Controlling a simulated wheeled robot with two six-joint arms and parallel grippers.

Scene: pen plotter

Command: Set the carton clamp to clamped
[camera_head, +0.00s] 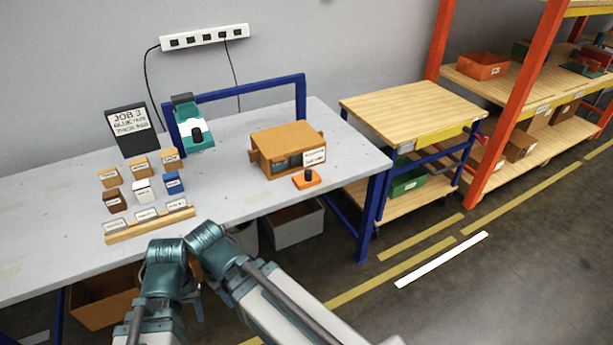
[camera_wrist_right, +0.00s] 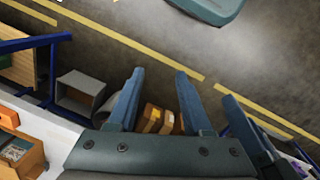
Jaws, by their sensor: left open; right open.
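A brown carton-like box (camera_head: 286,148) with an open front and a white label stands on the grey workbench. An orange block with a black knob (camera_head: 307,179) sits at its front right; I take it for the carton clamp, but its label and setting are too small to read. In the right wrist view the box (camera_wrist_right: 20,155) and orange block (camera_wrist_right: 9,117) are at the left edge. My left gripper (camera_head: 193,290) is at the bench's front edge, mostly hidden by my arm links, away from the clamp. My right gripper (camera_wrist_right: 159,72) is open and empty.
A teal device (camera_head: 194,133) with a black knob stands at the back under a blue frame. Several small blocks (camera_head: 143,190), a label rail (camera_head: 150,223) and a job sign (camera_head: 131,128) occupy the bench's left. A wooden cart (camera_head: 412,108) stands to the right.

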